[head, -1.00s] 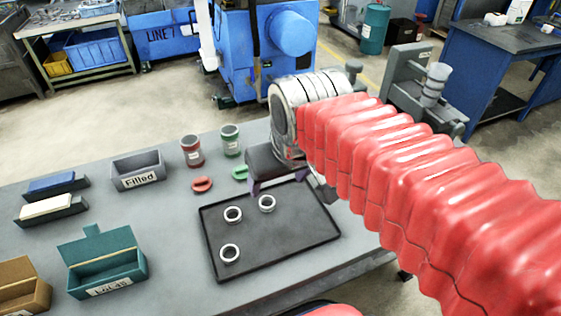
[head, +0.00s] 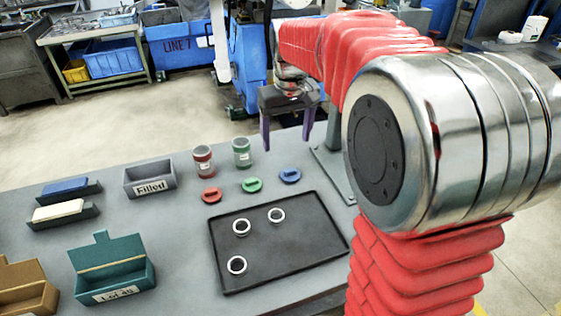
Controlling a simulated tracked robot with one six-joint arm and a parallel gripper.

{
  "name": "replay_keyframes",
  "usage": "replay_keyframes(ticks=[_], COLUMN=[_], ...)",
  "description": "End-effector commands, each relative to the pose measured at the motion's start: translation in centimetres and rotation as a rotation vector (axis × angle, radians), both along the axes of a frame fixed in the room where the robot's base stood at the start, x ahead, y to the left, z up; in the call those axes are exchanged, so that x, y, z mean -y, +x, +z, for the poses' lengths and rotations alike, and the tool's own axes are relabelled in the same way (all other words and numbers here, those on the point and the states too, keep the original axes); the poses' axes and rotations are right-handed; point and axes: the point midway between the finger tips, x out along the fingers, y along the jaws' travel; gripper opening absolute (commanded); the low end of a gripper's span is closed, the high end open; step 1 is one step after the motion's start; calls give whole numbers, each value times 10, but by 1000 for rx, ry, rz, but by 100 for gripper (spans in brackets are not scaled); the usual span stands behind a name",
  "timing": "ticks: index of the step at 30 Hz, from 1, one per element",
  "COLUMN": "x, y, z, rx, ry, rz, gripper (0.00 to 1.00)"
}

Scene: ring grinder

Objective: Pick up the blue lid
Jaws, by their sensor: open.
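The blue lid (head: 290,176) lies flat on the grey table behind the black tray, with a small raised handle on top. It is the rightmost of three lids in a row. My gripper (head: 287,145) is above and just behind the blue lid, pointing down. Its two purple fingers are spread apart with nothing between them. The fingertips appear clear of the lid; their exact height above the table is hard to tell.
A green lid (head: 251,184) and a red lid (head: 210,195) lie left of the blue one. A red jar (head: 204,161) and a green jar (head: 242,153) stand behind them. The black tray (head: 300,265) holds three metal rings. A grey "Filled" bin (head: 149,179) stands left.

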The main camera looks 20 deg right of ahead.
Motion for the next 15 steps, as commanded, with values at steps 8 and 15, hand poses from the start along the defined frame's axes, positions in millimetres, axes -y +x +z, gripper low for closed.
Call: replay_keyframes(ticks=[8,15], x=[28,44], y=[50,74], z=[-36,-61], rx=[-81,-126], ry=[11,19], rz=[-2,-3], gripper=[75,75])
